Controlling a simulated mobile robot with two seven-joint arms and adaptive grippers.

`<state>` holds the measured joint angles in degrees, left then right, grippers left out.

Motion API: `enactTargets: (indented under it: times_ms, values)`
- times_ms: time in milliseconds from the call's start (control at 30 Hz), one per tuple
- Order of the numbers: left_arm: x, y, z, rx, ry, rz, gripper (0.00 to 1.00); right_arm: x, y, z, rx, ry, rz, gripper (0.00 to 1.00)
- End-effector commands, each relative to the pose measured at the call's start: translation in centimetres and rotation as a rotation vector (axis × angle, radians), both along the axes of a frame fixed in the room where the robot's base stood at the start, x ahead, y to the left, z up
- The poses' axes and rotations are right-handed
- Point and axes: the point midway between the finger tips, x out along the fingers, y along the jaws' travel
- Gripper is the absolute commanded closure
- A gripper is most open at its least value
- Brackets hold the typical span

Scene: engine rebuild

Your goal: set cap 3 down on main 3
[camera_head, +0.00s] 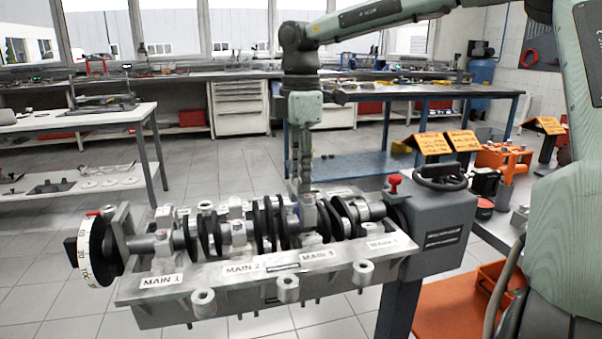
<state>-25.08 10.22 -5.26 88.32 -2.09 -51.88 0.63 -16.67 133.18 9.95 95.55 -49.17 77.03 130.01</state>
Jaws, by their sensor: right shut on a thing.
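My right gripper (303,188) reaches straight down over the crankshaft (260,228) and is shut on cap 3 (309,212), a small grey metal block mostly hidden by the fingers and crank webs. The cap is at the main 3 position, behind the "MAIN 3" label (318,255) on the engine block (220,292). I cannot tell whether it touches its seat. Grey caps also show at main 1 (162,243) and main 2 (238,233). My left gripper is not in view.
A grey stand head with a handwheel (440,176) and red knob (394,182) adjoins the block's right end. A dial wheel (92,250) is at its left end. Orange trays and fixtures (502,160) are at right. A white table (75,117) stands behind left.

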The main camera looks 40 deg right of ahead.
Motion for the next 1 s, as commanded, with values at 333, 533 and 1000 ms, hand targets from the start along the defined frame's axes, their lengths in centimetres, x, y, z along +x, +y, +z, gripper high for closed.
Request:
enactTargets:
  times_ms: [333, 533, 1000]
  values:
    - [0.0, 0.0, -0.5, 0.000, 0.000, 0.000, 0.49, 0.0, 0.0, -0.5, 0.000, -0.001, 0.000, 1.00]
    - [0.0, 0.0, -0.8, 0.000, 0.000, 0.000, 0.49, 0.0, 0.0, -0.8, 0.000, -0.001, 0.000, 1.00]
    - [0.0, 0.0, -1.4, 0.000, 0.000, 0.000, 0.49, 0.0, 0.0, -1.5, 0.000, -0.001, 0.001, 1.00]
